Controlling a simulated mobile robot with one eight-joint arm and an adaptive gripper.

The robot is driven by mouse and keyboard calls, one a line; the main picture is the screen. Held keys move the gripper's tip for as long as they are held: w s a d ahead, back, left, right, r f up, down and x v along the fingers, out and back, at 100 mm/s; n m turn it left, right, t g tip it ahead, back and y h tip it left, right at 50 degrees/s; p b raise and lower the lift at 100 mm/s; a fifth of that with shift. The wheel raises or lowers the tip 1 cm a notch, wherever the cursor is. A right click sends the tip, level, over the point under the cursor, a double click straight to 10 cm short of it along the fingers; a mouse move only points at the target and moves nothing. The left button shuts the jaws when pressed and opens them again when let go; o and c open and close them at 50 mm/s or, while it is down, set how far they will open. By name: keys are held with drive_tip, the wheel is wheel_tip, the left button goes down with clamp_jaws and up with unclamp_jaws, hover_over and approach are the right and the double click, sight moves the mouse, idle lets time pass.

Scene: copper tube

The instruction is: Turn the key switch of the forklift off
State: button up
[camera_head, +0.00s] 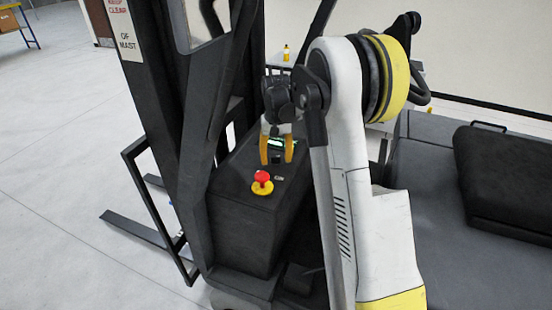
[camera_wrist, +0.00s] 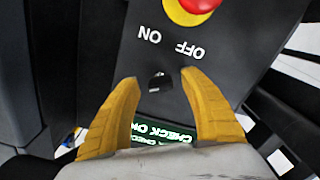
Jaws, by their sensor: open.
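The key switch (camera_wrist: 158,81) is a small dark key on the black console, between the printed ON and OFF labels in the wrist view. Its exact angle is hard to tell. My gripper (camera_wrist: 153,80) has two yellow fingers, open, with one tip on each side of the key and apart from it. In the head view my gripper (camera_head: 277,160) hangs over the console top (camera_head: 240,180), where the key is hard to make out. The forklift (camera_head: 175,110) has a dark mast and a grey body.
A red emergency button (camera_head: 262,177) on a yellow base stands near the gripper; it also shows at the top of the wrist view (camera_wrist: 192,6). A lit green CHECK display (camera_wrist: 165,132) lies behind the fingers. The black seat (camera_head: 505,180) is at right, the mast close at left.

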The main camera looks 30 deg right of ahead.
drive_tip(key=shift+f, duration=0.1)
clamp_jaws()
drive_tip(key=shift+n, duration=0.3)
drive_tip(key=n+b, duration=0.2)
drive_tip(key=shift+f+n, duration=0.1)
drive_tip(key=shift+n, duration=0.2)
drive_tip(key=n+b, duration=0.1)
drive_tip(key=n, duration=0.1)
drive_tip(key=shift+n, duration=0.4)
drive_tip(key=n+b, duration=0.2)
drive_tip(key=n, duration=0.3)
drive_tip(key=shift+n, duration=0.4)
